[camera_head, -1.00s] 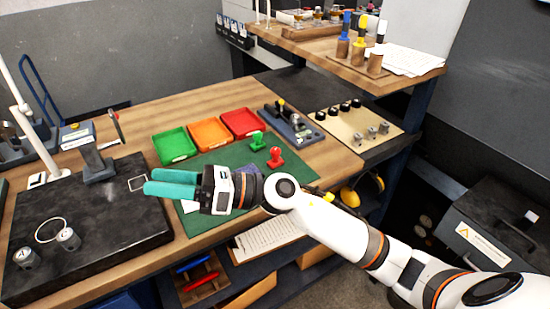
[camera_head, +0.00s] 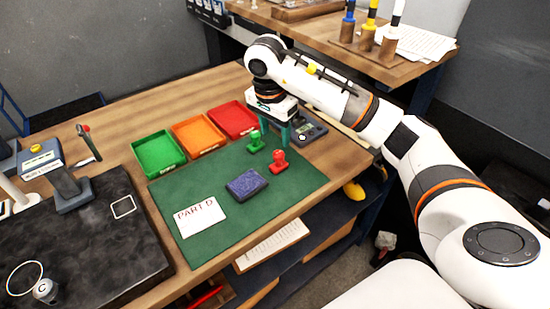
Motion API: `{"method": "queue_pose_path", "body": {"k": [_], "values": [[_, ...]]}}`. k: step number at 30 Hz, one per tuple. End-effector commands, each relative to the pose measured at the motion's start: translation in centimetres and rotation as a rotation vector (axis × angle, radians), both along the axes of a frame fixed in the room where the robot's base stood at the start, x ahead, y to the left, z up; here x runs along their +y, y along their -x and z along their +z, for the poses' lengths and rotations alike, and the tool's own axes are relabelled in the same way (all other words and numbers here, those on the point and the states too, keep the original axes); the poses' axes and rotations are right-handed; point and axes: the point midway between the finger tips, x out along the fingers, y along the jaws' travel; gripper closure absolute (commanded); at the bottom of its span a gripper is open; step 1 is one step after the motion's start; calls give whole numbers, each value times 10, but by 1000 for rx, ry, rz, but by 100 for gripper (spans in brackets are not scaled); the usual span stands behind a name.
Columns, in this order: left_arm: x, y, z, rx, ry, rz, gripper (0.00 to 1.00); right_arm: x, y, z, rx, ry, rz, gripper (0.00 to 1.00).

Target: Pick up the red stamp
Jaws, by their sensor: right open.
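The red stamp (camera_head: 279,162) stands upright on the green mat (camera_head: 240,228), near the mat's right part. The green stamp (camera_head: 255,141) stands just behind and to the left of it. My right gripper (camera_head: 284,140) points down behind the red stamp, its teal fingers apart and empty. One finger is close to the green stamp in the picture; I cannot tell whether they touch. My right arm comes in from the right and hides part of the bench behind. My left gripper is not in view.
A blue ink pad (camera_head: 246,184) and a white card reading PART D (camera_head: 200,217) lie on the mat. Green (camera_head: 158,155), orange (camera_head: 198,135) and red (camera_head: 233,119) trays line its back edge. A grey device (camera_head: 309,130) sits right of the gripper. A dark plate (camera_head: 95,250) lies left.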

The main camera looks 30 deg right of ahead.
Motion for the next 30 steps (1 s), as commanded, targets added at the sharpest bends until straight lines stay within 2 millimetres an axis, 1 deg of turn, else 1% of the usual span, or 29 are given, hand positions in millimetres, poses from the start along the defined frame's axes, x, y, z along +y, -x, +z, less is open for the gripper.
{"method": "queue_pose_path", "body": {"k": [1, 3, 6, 7, 10, 13, 15, 18, 21, 24, 30], "values": [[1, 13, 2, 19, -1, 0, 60, 0, 1, -11, 6, -3, -1, 47], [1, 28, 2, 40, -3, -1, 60, -2, 0, -23, 6, -3, -2, 47], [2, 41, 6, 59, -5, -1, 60, -4, -1, -34, 4, -3, -1, 47], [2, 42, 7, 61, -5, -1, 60, -4, -1, -37, 3, -3, -1, 47], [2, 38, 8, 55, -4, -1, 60, -4, -1, -43, 0, -3, -1, 47], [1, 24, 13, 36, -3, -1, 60, -5, -1, -50, 2, -5, 1, 47], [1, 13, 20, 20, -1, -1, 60, -7, 0, -59, 5, -4, -1, 47], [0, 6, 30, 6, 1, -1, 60, -10, 1, -73, 5, -5, -1, 47], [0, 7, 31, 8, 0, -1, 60, -11, 0, -87, 3, -5, -1, 47], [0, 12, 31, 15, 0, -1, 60, -12, -1, -94, 0, -4, 0, 47], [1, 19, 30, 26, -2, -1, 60, -13, -1, -95, -2, -5, 0, 47]]}}
